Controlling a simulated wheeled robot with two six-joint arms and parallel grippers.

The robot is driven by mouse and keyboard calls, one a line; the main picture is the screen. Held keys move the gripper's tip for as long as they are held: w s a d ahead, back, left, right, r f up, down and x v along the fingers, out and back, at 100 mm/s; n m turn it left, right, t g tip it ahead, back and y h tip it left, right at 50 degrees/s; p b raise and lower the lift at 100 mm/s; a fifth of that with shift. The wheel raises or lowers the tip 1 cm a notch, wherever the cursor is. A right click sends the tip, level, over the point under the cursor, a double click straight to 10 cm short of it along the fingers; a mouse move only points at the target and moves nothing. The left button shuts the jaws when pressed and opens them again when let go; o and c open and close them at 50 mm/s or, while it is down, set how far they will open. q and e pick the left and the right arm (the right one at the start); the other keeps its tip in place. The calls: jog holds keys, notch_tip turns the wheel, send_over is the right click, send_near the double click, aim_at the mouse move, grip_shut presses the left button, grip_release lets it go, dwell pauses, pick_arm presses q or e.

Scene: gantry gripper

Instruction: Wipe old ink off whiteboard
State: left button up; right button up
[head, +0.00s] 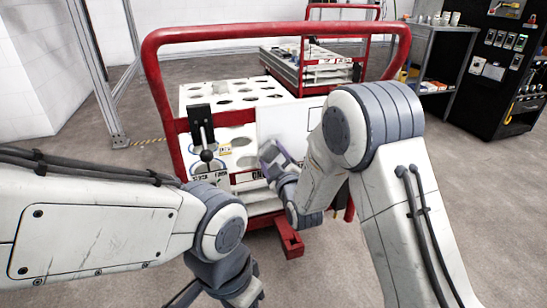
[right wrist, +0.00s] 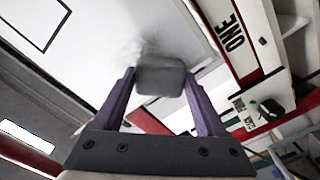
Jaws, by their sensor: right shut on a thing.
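The whiteboard (head: 282,122) is a white panel on the front of a red-framed cart. In the right wrist view the whiteboard (right wrist: 85,60) has a black outlined box at the upper left and a faint grey smudge beside the eraser. My right gripper (head: 272,158) is at the board's lower left part. In the right wrist view its purple fingers (right wrist: 160,88) are shut on a grey block-shaped eraser (right wrist: 160,77), which appears to be against or very close to the board. My left gripper (head: 190,296) hangs low at the bottom edge, partly cut off; its opening is unclear.
The cart's red frame (head: 160,85) surrounds the board. A black lever clamp (head: 203,128) stands left of the board. A second cart (head: 310,65), a grey shelf (head: 440,55) and a black tool cabinet (head: 505,65) are behind. Grey floor (head: 460,180) is open at the right.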

jog(key=shift+w+a, duration=0.1)
jog(key=shift+w, duration=0.15)
jog(key=d, duration=0.2)
jog(key=w+d, duration=0.1)
jog(key=shift+w+d+b, duration=0.15)
jog(key=shift+d+b, duration=0.25)
jog(key=shift+s+a, duration=0.15)
jog(key=shift+a, duration=0.45)
jog(key=shift+s+a, duration=0.15)
jog(key=shift+a, duration=0.4)
jog(key=shift+s+a+r, duration=0.15)
jog(key=shift+s+a, duration=0.05)
jog(key=shift+a, duration=0.8)
jog(key=shift+c, duration=1.3)
jog(key=shift+s+d+b, duration=0.1)
jog(key=shift+s+b, duration=0.2)
jog(key=shift+s, duration=0.2)
jog(key=shift+d+b+v, duration=0.15)
jog(key=shift+b+v, duration=0.05)
jog(key=shift+v, duration=1.1)
jog(key=shift+d+b+v, duration=0.1)
jog(key=shift+b+v, duration=0.05)
jog(key=shift+v, duration=1.1)
